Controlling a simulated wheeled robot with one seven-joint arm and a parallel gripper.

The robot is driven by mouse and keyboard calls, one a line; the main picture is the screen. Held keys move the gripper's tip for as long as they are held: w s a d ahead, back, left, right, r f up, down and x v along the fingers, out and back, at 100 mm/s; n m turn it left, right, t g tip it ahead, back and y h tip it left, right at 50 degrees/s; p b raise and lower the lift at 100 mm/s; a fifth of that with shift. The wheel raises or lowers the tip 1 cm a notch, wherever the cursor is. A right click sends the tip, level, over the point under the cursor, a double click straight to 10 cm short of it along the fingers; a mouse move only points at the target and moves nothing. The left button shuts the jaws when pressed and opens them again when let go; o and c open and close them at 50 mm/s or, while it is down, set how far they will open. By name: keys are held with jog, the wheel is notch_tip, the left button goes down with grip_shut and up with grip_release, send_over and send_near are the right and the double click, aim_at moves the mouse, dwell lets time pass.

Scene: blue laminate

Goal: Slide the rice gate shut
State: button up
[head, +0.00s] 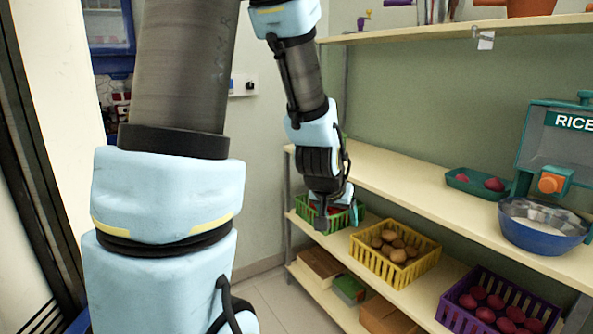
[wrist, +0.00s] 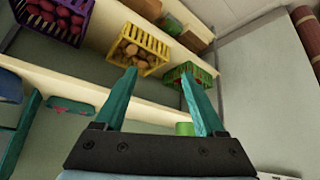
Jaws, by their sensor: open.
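The rice dispenser (head: 560,140) is a teal box with a "RICE" label, at the right edge of the head view on the middle shelf. An orange knob (head: 551,183) sits low on its front, apparently on the gate; I cannot tell how far the gate stands open. A blue bowl (head: 545,238) with white rice in it stands below the knob. My gripper (head: 338,215) hangs well to the left of the dispenser, near the shelf's far end. In the wrist view its teal fingers (wrist: 158,78) are apart with nothing between them.
A teal tray (head: 470,187) with red items lies left of the dispenser. On the lower shelf (head: 340,240) stand a green basket (head: 312,214), a yellow basket (head: 380,265) of brown potatoes and a purple basket (head: 480,321) of red produce. An upper shelf (head: 450,32) overhangs.

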jog(key=s+a+n+g+y, duration=0.1)
jog(key=s+a, duration=0.3)
jog(key=a, duration=0.4)
jog(key=s+a+n+g+y, duration=0.2)
jog(key=s+a, duration=0.3)
jog(key=a, duration=0.3)
jog(key=shift+s+a+f+g, duration=0.3)
jog(key=shift+f+g, duration=0.1)
jog(key=shift+g, duration=0.5)
